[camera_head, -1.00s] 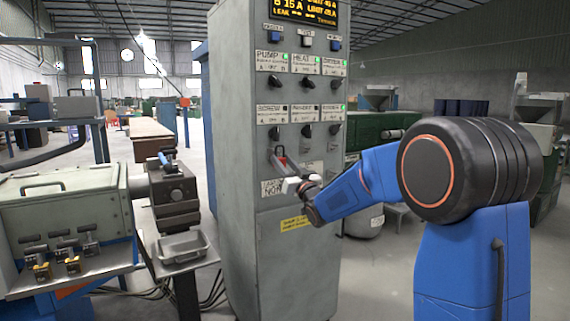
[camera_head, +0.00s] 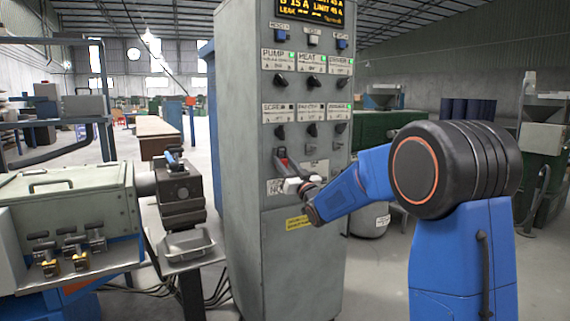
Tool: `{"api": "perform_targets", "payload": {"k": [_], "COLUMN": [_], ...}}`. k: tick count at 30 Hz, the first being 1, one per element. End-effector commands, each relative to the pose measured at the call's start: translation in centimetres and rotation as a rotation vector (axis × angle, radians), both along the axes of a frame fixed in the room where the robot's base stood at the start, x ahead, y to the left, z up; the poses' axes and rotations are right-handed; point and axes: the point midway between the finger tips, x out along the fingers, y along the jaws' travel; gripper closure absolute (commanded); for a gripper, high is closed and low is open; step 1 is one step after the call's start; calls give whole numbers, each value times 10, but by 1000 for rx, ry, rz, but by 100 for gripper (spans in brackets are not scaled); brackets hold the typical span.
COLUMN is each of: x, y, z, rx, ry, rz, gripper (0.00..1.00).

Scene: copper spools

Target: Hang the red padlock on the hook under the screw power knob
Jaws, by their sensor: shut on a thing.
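The red padlock (camera_head: 281,153) is small in view, at the front of the grey control cabinet (camera_head: 255,235), just below the SCREW knob (camera_head: 281,132). My gripper (camera_head: 287,167) reaches up to it from the lower right and is shut on it. The white and dark gripper end partly covers the padlock and the cabinet face behind it. The hook cannot be made out, and I cannot tell whether the shackle is around it or in front of it.
More knobs, such as the PUMP knob (camera_head: 281,80), sit above and beside the SCREW knob. A yellow label (camera_head: 298,222) is below my gripper. At left stand a grey-green machine (camera_head: 70,195) and a metal tray (camera_head: 186,245).

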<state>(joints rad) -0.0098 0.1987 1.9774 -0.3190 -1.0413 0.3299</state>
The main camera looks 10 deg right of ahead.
Motion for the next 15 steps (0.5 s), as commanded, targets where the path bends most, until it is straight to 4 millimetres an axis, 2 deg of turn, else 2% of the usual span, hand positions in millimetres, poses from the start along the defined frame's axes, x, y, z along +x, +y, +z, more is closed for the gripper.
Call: {"api": "perform_targets", "payload": {"k": [13, 14, 15], "x": [0, 0, 0], "y": [0, 0, 0], "z": [0, 0, 0], "rx": [0, 0, 0], "ry": [0, 0, 0], "rz": [0, 0, 0], "gripper": [91, 59, 49]}}
